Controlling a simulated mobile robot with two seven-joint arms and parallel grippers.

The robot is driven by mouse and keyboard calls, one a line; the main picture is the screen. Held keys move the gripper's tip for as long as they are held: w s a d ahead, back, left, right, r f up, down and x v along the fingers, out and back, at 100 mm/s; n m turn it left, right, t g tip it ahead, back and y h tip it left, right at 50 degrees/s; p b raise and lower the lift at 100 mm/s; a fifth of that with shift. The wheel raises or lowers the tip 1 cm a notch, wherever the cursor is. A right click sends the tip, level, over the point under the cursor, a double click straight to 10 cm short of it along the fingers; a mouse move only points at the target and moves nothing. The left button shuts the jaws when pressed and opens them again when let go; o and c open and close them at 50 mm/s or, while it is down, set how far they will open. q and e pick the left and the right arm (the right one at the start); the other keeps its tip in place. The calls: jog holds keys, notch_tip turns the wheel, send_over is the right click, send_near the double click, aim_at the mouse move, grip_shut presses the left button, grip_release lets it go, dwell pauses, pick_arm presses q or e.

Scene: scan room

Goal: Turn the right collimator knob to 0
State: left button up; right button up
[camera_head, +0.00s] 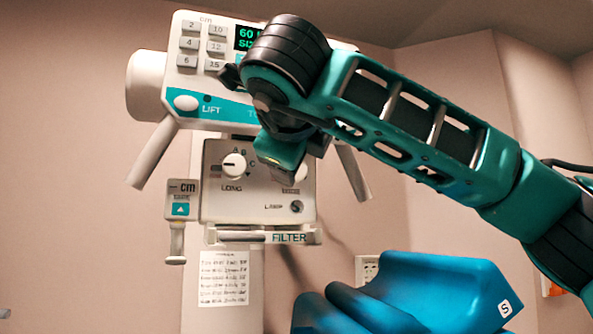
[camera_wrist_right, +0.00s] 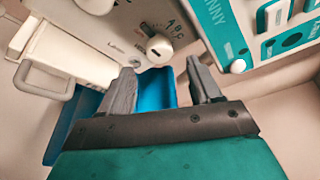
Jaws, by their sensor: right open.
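The collimator (camera_head: 215,205) is a pale box under the teal-striped control head. Its right knob is mostly hidden behind my right gripper (camera_head: 287,172) in the head view. In the right wrist view the right knob (camera_wrist_right: 158,48) is white, with a dark dial and letters A, B and C around it. My right gripper (camera_wrist_right: 161,68) is open and empty. Its two grey fingers point at the panel, and the knob lies beyond the tips, between their lines, apparently untouched. The knob's exact setting is too small to read. The left knob (camera_head: 233,166), above LONG, is visible. My left gripper is out of view.
A FILTER rail (camera_head: 262,237) runs below the collimator, and slanted handles (camera_head: 153,152) flank it. A small cm display (camera_head: 182,200) hangs at its left. A blue padded piece (camera_head: 435,290) stands below my right arm.

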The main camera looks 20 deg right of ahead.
jog(key=v, duration=0.7)
jog(key=shift+s+b, duration=0.3)
jog(key=shift+b, duration=0.15)
jog(key=shift+a, duration=0.1)
